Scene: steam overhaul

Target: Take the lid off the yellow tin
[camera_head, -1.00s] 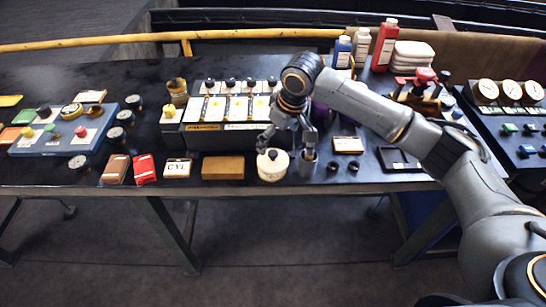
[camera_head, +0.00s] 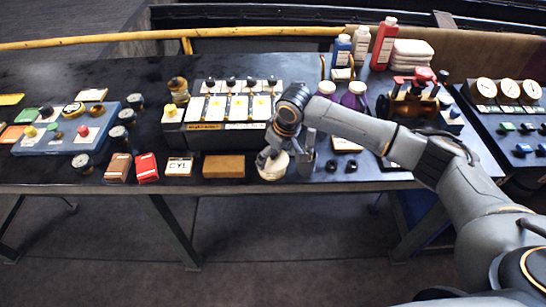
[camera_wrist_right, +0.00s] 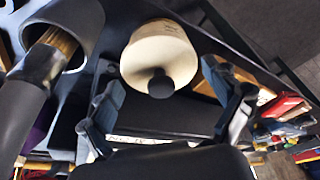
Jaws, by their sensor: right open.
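The yellow tin (camera_head: 272,172), a round cream-coloured tin, stands near the table's front edge in the head view, partly covered by my right gripper (camera_head: 284,157). In the right wrist view the tin (camera_wrist_right: 158,48) is seen from above, with a black knob (camera_wrist_right: 161,84) on its lid. My right gripper (camera_wrist_right: 162,80) is open there, one finger on each side of the tin, with the knob between them. Gaps show beside the tin, and I see no grip on it. The seam of the lid cannot be made out. My left gripper is not in view.
A grey cup (camera_head: 306,166) stands close on the tin's right; its brush shows in the wrist view (camera_wrist_right: 58,42). A brown block (camera_head: 224,167) lies to the left. A black rack of white panels (camera_head: 222,137) stands behind. Purple bottles (camera_head: 354,97) stand at back right.

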